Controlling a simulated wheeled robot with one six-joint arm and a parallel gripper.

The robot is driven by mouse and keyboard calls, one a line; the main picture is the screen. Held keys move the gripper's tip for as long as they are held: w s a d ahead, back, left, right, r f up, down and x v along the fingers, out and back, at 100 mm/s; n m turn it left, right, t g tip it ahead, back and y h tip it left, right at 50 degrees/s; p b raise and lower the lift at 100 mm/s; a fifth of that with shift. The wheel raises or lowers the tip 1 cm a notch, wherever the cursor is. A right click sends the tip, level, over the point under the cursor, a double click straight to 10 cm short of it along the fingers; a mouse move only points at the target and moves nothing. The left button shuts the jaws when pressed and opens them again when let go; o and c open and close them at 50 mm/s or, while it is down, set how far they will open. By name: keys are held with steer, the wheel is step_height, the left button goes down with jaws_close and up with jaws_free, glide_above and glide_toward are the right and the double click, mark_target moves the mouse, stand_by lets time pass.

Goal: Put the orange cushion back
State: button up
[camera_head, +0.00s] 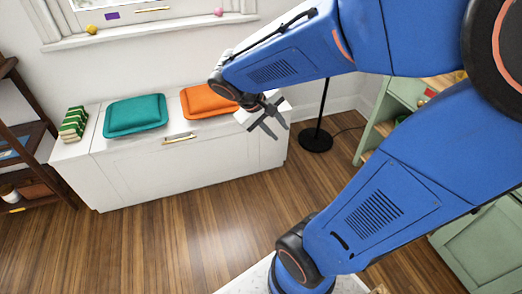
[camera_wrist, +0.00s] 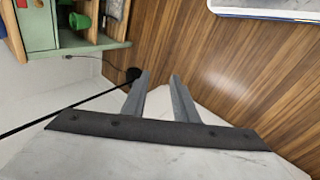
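The orange cushion (camera_head: 206,102) lies flat on the white bench (camera_head: 132,180), right of the teal cushion (camera_head: 135,115). My arm hides part of its right side. My gripper (camera_head: 271,133) is beside the orange cushion, to its right, above the bench's right end. Its two fingers are spread apart with nothing between them. In the wrist view the open gripper (camera_wrist: 160,90) points down past the bench toward the wood floor. The orange cushion is not in the wrist view.
A dark wooden shelf (camera_head: 30,135) is at the left and a green cabinet (camera_head: 490,238) at the right. The floor in front is clear.

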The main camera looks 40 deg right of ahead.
steer(key=s+a+r+t+y, duration=0.2)
steer(key=s+a+y, duration=0.1)
steer(key=a, duration=0.3)
steer(key=s+a+r+n+t+y, duration=0.1)
steer(key=s+a+r+t+y, duration=0.1)
steer(key=s+a, duration=0.3)
steer(key=shift+s+a+t+y, duration=0.2)
steer(key=shift+a+t+y, duration=0.3)
steer(key=shift+y, duration=0.2)
